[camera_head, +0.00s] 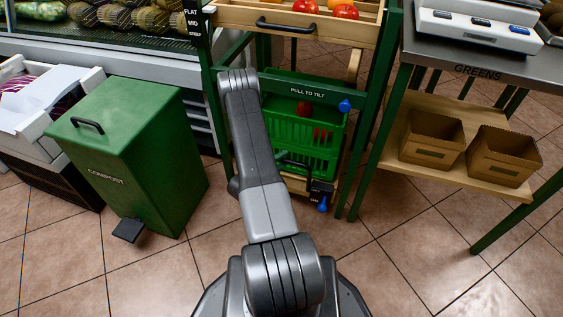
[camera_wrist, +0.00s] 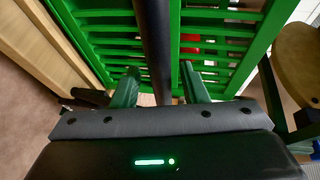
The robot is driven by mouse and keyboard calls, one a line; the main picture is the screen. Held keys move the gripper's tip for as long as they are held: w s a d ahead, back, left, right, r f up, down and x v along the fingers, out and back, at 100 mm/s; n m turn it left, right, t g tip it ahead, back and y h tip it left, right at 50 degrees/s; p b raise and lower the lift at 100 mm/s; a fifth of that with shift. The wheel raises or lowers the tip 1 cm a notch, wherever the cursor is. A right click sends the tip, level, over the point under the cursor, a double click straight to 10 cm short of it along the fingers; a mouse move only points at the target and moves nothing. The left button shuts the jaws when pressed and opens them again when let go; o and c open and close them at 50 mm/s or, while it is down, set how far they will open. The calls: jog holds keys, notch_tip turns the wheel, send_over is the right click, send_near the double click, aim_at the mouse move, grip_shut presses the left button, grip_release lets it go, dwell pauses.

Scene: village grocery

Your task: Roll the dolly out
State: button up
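The dolly (camera_head: 292,183) is a low wooden base under the stand, partly hidden by my arm. A green slatted crate (camera_head: 335,150) with red produce stands on it. A black fitting (camera_head: 320,187) and a blue lever (camera_head: 322,204) are at its front right. In the wrist view, a dark bar (camera_wrist: 153,45) runs between the two green-tipped fingers of my gripper (camera_wrist: 160,88), in front of the crate (camera_wrist: 110,28). The fingers are apart, with a gap visible on the right of the bar. In the head view, my arm mostly hides the gripper.
A green compost bin (camera_head: 130,140) with a pedal (camera_head: 129,230) stands on the left. The green stand's posts (camera_head: 370,130) flank the crate. A greens table (camera_head: 475,70) with brown boxes (camera_head: 432,138) on its lower shelf is on the right. Tiled floor (camera_head: 400,255) is clear in front.

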grip_shut()
dwell(0.3)
